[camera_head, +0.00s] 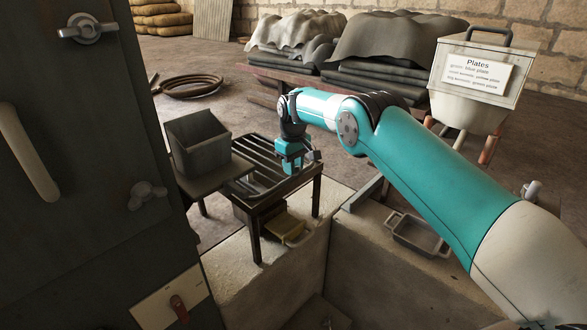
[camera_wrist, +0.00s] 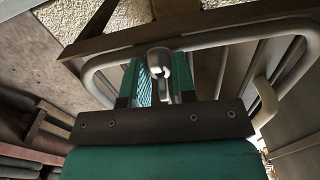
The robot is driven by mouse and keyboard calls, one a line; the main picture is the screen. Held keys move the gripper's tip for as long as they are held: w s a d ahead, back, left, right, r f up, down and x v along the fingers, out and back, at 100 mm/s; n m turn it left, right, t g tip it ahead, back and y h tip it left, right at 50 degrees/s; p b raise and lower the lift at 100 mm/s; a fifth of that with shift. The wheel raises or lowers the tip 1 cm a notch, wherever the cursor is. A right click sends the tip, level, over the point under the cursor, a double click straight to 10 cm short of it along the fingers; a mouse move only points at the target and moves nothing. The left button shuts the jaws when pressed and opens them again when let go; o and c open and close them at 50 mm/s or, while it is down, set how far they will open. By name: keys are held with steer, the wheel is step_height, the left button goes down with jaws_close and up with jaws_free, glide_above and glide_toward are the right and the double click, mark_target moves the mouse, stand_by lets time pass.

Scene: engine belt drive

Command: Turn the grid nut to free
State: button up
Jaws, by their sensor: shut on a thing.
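The grid (camera_head: 257,152) is a dark slatted metal rack on legs in the middle of the head view. My gripper (camera_head: 292,168) points down at its right-hand part. In the wrist view the teal fingers of my gripper (camera_wrist: 165,85) stand either side of a pale metal nut (camera_wrist: 158,62) with a rounded lobe and are shut on it. A rounded grey tube frame (camera_wrist: 100,62) and slats lie behind the nut. In the head view the nut is mostly hidden by my gripper, and its turn angle cannot be told.
A dark open box (camera_head: 197,143) stands on a side shelf left of the grid. A dark cabinet (camera_head: 85,130) with wing nuts fills the left. A small tray (camera_head: 418,236) lies right, and a "Plates" bin (camera_head: 478,72) stands behind.

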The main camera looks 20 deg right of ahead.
steer(key=shift+n, duration=0.4)
steer(key=o, duration=0.9)
step_height(320, 180, up, 18)
steer(key=shift+f+p, duration=0.25)
steer(key=shift+p, duration=0.75)
